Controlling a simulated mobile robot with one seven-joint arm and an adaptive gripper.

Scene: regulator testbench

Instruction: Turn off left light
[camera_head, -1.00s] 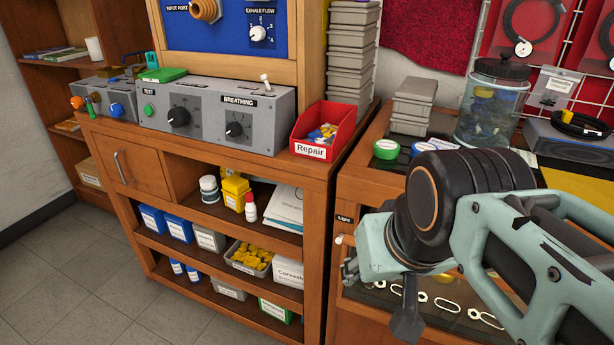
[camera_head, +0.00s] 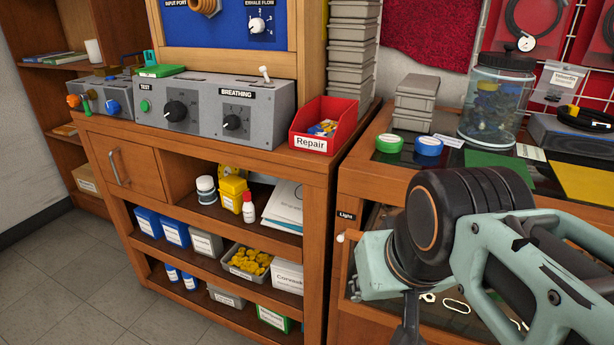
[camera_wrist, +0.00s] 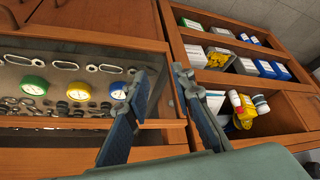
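A small white light knob (camera_head: 340,238) sits on the front left post of the right wooden cabinet, below a black "Light" label (camera_head: 346,216). My gripper (camera_wrist: 160,75) is open and empty, with its two dark fingers apart in the wrist view. Only part of a finger shows in the head view, below the pale green wrist housing, which is to the right of the knob and a little lower. The knob cannot be made out clearly in the wrist view. Whether the light is on cannot be told.
A glass-fronted display (camera_wrist: 60,65) with gauges and metal links lies before my gripper. To the left stand an open shelf cabinet with boxes, a red Repair bin (camera_head: 325,124) and a grey control panel (camera_head: 200,108). A glass jar (camera_head: 495,100) stands on the right cabinet.

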